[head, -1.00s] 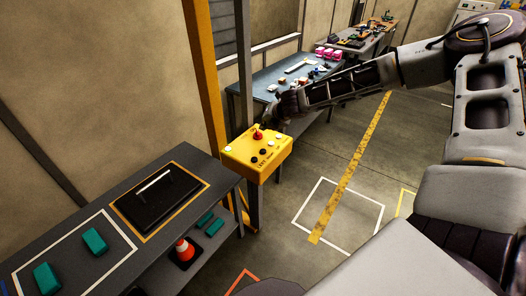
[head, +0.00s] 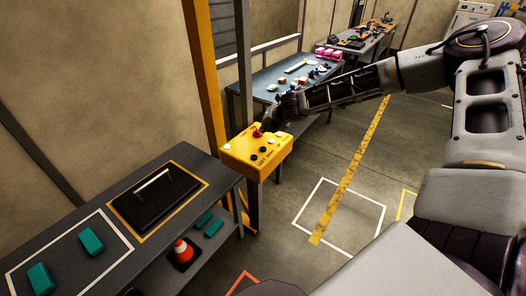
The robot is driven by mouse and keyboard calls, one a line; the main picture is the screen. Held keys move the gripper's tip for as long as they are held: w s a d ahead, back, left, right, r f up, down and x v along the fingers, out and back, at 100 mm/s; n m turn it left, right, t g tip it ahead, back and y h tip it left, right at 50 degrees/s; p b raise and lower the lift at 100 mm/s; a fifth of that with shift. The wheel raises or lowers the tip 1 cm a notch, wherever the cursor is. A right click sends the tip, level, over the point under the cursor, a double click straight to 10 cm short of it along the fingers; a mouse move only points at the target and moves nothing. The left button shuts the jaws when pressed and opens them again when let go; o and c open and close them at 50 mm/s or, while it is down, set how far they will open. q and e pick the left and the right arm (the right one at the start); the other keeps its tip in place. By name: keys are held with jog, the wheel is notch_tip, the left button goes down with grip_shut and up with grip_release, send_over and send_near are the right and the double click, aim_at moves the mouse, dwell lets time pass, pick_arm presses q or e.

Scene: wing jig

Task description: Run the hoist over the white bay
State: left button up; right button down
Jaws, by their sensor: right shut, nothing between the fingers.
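The yellow control box (head: 257,153) is fixed at the post, with a red knob (head: 257,132), several dark buttons and pale buttons on its sloped top. Small lettering on it is only partly legible. My right gripper (head: 268,124) is shut and empty, at the back right edge of the box, close to the red knob. I cannot tell whether it touches the box. The white bay (head: 313,208) is a white-outlined square on the floor right of the box, crossed by a yellow strip. The hoist is not in view. My left gripper is not in view.
A grey bench (head: 65,246) at the left holds teal blocks and a black tray (head: 158,195). A yellow post (head: 203,75) rises behind the box. A blue-topped table (head: 262,78) with parts stands beyond.

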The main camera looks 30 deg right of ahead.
aim_at(265, 147)
jog(key=shift+f+b, duration=1.75)
jog(key=shift+f, duration=0.25)
jog(key=shift+f+b, duration=0.85)
jog(key=shift+f, duration=0.2)
